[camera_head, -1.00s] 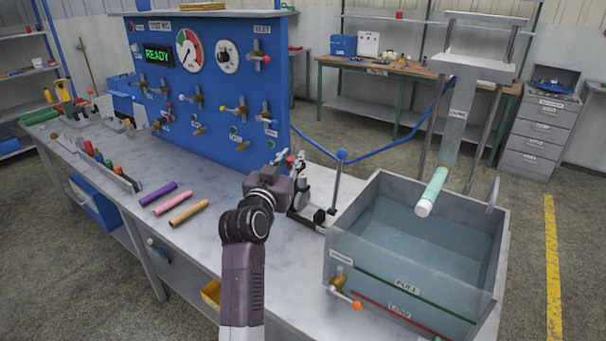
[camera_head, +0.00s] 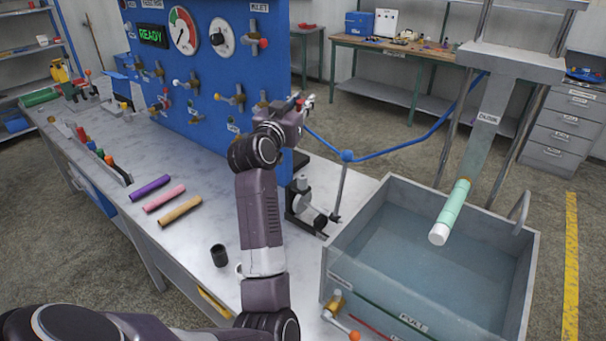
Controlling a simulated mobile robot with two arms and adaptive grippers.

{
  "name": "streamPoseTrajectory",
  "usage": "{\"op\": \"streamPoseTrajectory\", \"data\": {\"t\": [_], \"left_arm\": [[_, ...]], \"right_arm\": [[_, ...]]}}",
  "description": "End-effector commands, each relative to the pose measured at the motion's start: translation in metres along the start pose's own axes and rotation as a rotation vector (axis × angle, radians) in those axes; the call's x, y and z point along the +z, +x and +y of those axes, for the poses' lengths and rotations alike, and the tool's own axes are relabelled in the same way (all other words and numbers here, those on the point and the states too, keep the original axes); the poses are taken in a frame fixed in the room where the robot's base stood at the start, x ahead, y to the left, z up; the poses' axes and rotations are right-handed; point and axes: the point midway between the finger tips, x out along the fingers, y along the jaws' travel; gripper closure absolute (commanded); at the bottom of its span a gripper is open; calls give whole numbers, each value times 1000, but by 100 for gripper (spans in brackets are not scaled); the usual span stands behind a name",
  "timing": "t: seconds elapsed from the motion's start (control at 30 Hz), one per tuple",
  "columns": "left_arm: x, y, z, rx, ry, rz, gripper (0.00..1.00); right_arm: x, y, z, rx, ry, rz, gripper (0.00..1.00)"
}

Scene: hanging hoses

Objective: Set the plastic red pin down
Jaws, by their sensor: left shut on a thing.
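My left gripper (camera_head: 303,101) is at the right edge of the blue test panel, above the back of the bench, seen mostly from behind. It is shut on the red pin, of which only a small red bit (camera_head: 299,104) shows between the fingers. The rest of the pin is hidden by the gripper and wrist. I cannot tell whether the pin touches anything. My right gripper is out of view.
The blue panel (camera_head: 205,75) with valves and gauges stands left of the gripper. A small clamp stand (camera_head: 303,205) is below it. A water tank (camera_head: 345,255) is at right. Purple, pink and tan tubes (camera_head: 164,197) and a black cup (camera_head: 219,255) lie on the bench (camera_head: 190,235).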

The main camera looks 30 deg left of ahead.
Motion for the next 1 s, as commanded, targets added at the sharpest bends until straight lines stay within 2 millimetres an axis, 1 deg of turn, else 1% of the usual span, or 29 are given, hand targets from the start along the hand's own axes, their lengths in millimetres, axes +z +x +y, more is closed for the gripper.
{"op": "streamPoseTrajectory", "data": {"t": [0.03, 0.07, 0.17, 0.27, 0.4, 0.47, 0.5, 0.6, 0.7, 0.87, 1.0], "left_arm": [[2, 0, 0, 0, 0, -1, 100], [4, 0, 0, 1, -1, -1, 100], [19, 0, 1, 2, -1, -6, 100], [45, 0, 1, 2, -2, -9, 100], [83, 0, 1, 2, -2, -8, 100], [99, 0, 1, 1, -2, -7, 100], [110, 0, 1, 2, -1, -7, 100], [133, 0, 0, 1, -1, -5, 100], [148, -1, 0, 0, 0, -3, 100], [160, 0, 0, 1, 1, 0, 100], [182, 0, 0, 0, 2, -4, 100]], "right_arm": [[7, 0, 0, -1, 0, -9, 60], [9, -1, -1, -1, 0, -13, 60], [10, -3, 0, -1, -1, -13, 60], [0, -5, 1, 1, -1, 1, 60], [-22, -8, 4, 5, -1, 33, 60], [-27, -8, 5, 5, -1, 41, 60], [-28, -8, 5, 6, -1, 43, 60], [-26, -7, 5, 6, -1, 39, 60], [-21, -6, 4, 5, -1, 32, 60], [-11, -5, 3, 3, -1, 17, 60], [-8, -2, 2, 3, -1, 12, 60]]}}
